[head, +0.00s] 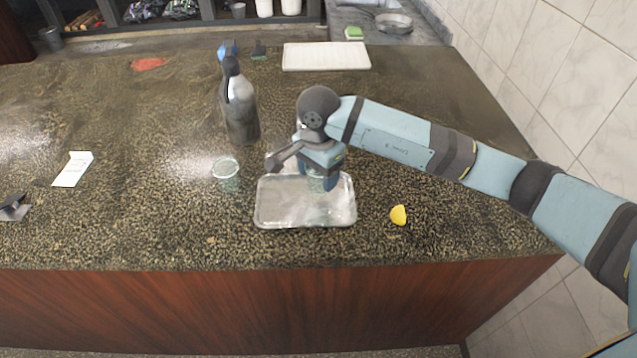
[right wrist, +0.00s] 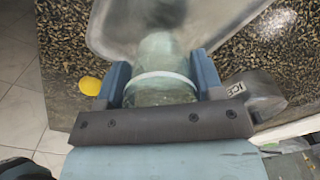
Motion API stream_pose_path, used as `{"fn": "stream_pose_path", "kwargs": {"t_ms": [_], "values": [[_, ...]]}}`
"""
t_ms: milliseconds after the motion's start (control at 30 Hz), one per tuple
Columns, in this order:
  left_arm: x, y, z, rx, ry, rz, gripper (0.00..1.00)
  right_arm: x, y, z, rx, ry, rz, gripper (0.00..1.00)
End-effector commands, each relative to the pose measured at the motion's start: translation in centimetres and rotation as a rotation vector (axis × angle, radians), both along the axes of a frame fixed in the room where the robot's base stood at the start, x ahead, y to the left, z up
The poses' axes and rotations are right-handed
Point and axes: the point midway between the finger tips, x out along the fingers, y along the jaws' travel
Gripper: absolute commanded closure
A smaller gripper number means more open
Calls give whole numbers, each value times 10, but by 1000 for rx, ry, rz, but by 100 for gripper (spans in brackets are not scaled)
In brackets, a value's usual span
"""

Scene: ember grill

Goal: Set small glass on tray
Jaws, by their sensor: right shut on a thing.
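The clear tray (head: 270,215) lies on the speckled counter near its front edge. My right gripper (head: 322,178) is over the tray and shut on a clear greenish glass (right wrist: 160,88), which sits between the two blue fingers in the right wrist view. The gripper mostly hides this glass in the head view. I cannot tell whether its base touches the tray, whose edge also shows in the right wrist view (right wrist: 112,22). A second clear glass (head: 227,172) stands on the counter left of the tray. My left gripper is not in view.
A dark bottle (head: 240,108) stands behind the second glass. A yellow lemon piece (head: 398,215) lies right of the tray. A white board (head: 326,56) lies at the back, and a white card (head: 73,169) at the left.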

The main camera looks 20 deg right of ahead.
Motion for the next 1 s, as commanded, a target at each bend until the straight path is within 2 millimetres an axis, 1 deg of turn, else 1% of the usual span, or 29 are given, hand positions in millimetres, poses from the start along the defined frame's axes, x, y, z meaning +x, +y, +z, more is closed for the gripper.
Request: {"fn": "stream_pose_path", "kwargs": {"t_ms": [200, 267, 500, 667, 700, 767, 800, 1000], "values": [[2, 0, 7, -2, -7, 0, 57, -1, 1, -31, 1, 4, 0, 67], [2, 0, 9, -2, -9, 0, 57, -1, 1, -36, 1, 2, 1, 67], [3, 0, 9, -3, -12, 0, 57, 0, 0, -38, 1, 0, 1, 67], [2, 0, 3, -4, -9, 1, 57, 0, 0, -43, 0, -1, 1, 67], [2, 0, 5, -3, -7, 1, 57, 0, 0, -41, 0, 0, 1, 30], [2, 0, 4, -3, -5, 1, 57, 0, 0, -41, 0, 0, 1, 16], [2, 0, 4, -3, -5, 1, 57, 0, 0, -41, 0, 0, 1, 13], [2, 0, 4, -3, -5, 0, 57, 0, 0, -41, 1, 0, 1, 13]]}}
